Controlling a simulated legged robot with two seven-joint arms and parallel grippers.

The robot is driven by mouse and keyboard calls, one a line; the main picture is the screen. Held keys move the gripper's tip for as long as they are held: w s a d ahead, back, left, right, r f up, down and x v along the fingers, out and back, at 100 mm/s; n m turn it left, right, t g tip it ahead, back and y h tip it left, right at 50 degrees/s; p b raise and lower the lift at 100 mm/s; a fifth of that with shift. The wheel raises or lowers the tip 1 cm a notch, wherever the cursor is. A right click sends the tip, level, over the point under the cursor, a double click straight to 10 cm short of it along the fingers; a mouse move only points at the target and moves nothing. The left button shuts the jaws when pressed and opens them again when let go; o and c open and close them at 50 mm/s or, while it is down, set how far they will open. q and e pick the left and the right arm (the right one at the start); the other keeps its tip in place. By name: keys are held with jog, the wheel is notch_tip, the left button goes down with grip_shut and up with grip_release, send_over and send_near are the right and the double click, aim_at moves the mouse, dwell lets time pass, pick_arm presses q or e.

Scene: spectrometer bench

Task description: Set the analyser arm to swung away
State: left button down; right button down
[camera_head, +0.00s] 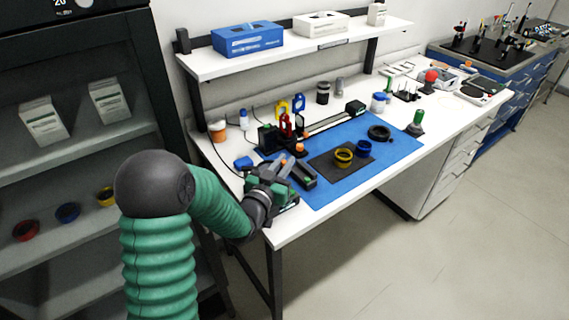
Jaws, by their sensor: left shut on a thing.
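The spectrometer stands on the blue mat (392,153), with a dark block (268,138) at its left end and a long rail (328,122) running to the back right. A short black bar (303,176), which looks like the analyser arm, lies at the near left of the mat beside my left gripper. My left gripper (284,170) reaches in over the bench's near left corner and is shut on what seems to be this arm. The gripper hides much of the contact, so the arm's exact angle is unclear. My right gripper is out of view.
A dark pad (341,169) holds a yellow ring (344,156) and a blue ring (363,147). A black ring (379,132) lies behind them. A shelf (290,53) overhangs the bench's back.

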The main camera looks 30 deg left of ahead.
pick_arm(q)
jog(key=shift+w, duration=0.1)
jog(key=shift+w+a+f+n+g+y+b, duration=0.1)
jog(key=shift+w+a+n+g+y+b, duration=0.1)
jog(key=shift+w+n+y+b, duration=0.3)
jog(key=shift+w+a+r+n+g+y+b, duration=0.1)
jog(key=shift+a+n+y+b, duration=0.15)
jog(key=shift+y, duration=0.45)
jog(key=shift+w+a+f+n+g+y+b, duration=0.15)
jog(key=shift+w+n+y+b, duration=0.15)
jog(key=shift+n+y, duration=0.25)
jog(key=shift+w+a+r+n+g+y, duration=0.1)
jog(key=shift+w+a+n+g+y, duration=0.35)
jog(key=shift+a+n+g+y, duration=0.6)
jog(key=shift+w+a+r+n+g+y, duration=0.1)
jog(key=shift+w+a+n+g+y, duration=0.5)
jog(key=shift+y, duration=0.8)
jog(key=shift+w+a+n+g+y, duration=0.3)
jog(key=shift+a+n+g+y, duration=0.4)
jog(key=shift+n+y, duration=0.45)
jog(key=c, duration=1.4)
grip_release()
jog(key=shift+d, duration=0.1)
